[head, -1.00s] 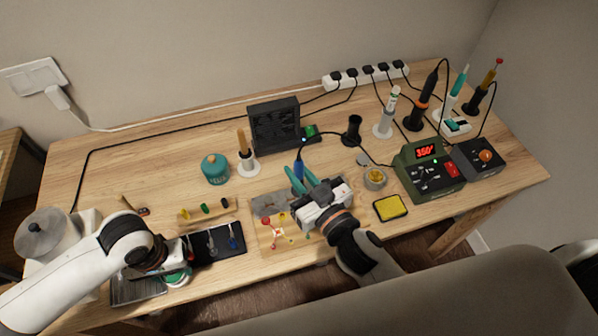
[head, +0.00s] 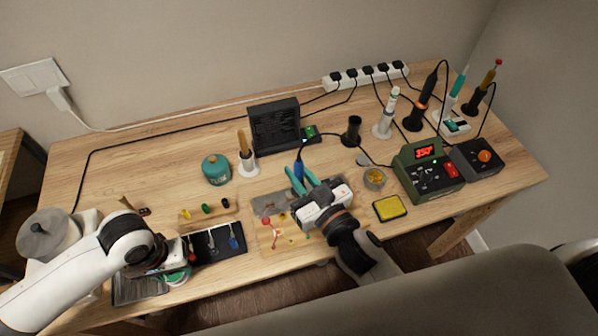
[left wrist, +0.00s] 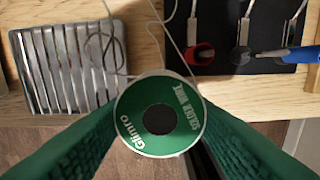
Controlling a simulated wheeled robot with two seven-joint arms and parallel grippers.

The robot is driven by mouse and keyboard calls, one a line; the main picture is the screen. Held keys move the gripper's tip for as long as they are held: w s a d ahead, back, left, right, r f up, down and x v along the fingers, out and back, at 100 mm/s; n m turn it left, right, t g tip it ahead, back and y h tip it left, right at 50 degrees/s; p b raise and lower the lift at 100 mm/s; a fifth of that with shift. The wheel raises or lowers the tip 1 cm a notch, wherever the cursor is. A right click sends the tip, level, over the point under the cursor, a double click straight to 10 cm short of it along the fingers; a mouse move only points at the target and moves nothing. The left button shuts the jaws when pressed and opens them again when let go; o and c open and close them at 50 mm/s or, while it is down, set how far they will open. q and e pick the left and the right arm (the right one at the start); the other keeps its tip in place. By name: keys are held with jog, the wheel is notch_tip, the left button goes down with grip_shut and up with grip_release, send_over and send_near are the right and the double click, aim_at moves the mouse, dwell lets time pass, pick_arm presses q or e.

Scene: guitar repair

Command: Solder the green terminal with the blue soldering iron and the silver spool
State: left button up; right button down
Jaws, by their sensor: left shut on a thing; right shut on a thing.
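My left gripper (head: 176,262) is at the front left of the bench, shut on the silver spool (head: 178,279). In the left wrist view the spool (left wrist: 160,136) shows its green "solder wire" label between the two green fingers, with loose wire looping away from it. My right gripper (head: 302,180) is shut on the blue soldering iron (head: 298,171), above the work board (head: 262,240). The iron's tip is hidden by the gripper. Red and yellow small parts show on the board; I cannot clearly make out the green terminal there.
A slotted metal tray (left wrist: 70,62) and a black tool mat (head: 222,252) lie by my left gripper. A yellow sponge (head: 390,208), a brass-coloured tip cleaner (head: 374,179) and the green station (head: 428,172) stand to the right. A black fan box (head: 274,126) is behind.

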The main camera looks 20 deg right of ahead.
dwell(0.7)
pick_arm(q)
jog(key=s+d+r+m+g, duration=0.1)
jog(key=s+d+r+m, duration=0.4)
jog(key=s+r+m, duration=0.15)
jog(key=shift+w+d+f+m+y, duration=0.55)
jog(key=shift+w+d+f+m, duration=0.45)
jog(key=shift+w+d+m, duration=1.35)
jog(key=shift+w+d+f+m+y, duration=0.5)
jog(key=shift+w+d+f+m, duration=0.9)
jog(key=shift+d, duration=1.45)
jog(key=shift+w+d+f+m+y, duration=0.55)
jog(key=shift+w+d+f+m, duration=0.1)
jog(key=shift+w+d+m, duration=1.7)
jog(key=shift+s+d, duration=0.15)
jog(key=shift+d, duration=0.1)
pick_arm(e)
jog(key=shift+f, duration=0.25)
